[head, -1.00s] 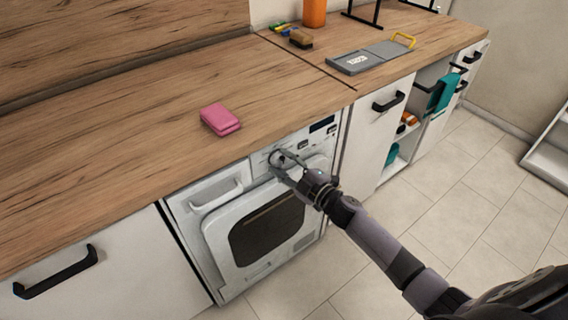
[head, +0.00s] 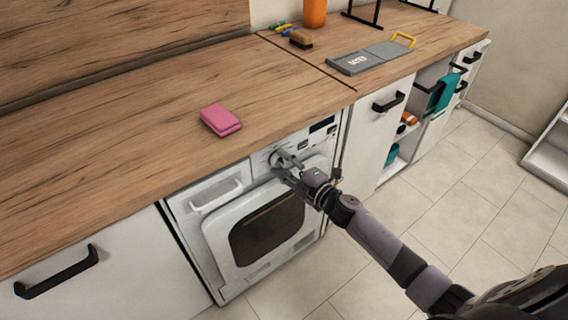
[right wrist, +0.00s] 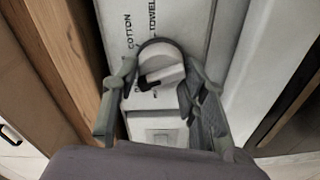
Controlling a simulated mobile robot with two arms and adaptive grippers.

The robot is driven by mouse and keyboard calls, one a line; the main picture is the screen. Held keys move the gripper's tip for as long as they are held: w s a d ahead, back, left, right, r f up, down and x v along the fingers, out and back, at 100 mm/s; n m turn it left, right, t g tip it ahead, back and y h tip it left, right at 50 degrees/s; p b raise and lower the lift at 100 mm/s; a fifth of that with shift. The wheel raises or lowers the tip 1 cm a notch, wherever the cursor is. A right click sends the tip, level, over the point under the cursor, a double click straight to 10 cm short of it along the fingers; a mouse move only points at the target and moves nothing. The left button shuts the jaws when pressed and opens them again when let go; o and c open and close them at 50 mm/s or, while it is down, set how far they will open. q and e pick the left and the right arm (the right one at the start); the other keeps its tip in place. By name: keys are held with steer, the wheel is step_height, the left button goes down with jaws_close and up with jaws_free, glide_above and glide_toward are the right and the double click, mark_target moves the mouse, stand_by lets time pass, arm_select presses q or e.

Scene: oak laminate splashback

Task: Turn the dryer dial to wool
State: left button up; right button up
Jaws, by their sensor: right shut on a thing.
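The dryer (head: 262,228) is white, with a dark door window, and stands under the worktop. Its round dial (right wrist: 161,68) shows in the right wrist view, light-faced with a dark pointer mark. The words COTTON and TOWEL are printed beside it; part of the lettering is hidden behind my fingers. My right gripper (head: 282,164) is at the dial on the control panel. In the right wrist view its fingers (right wrist: 155,95) lie on either side of the dial, shut on it. My left gripper is not in view.
A pink sponge-like block (head: 220,120) lies on the wooden worktop (head: 130,130) above the dryer. A grey board (head: 372,56), a brush (head: 301,39) and an orange container (head: 314,12) stand further back. The floor (head: 440,190) to the right is clear.

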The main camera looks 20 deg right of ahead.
steer(key=n, duration=0.6)
steer(key=shift+h, duration=0.4)
steer(key=n, duration=0.5)
steer(key=shift+a+f+h, duration=0.1)
steer(key=shift+h, duration=0.2)
steer(key=o, duration=1.2)
steer(key=shift+c, duration=0.2)
steer(key=shift+s, duration=0.3)
steer(key=v, duration=1.1)
steer(key=shift+s+r, duration=0.2)
steer(key=shift+r, duration=0.05)
steer(key=shift+d+f, duration=0.1)
steer(key=shift+d, duration=0.1)
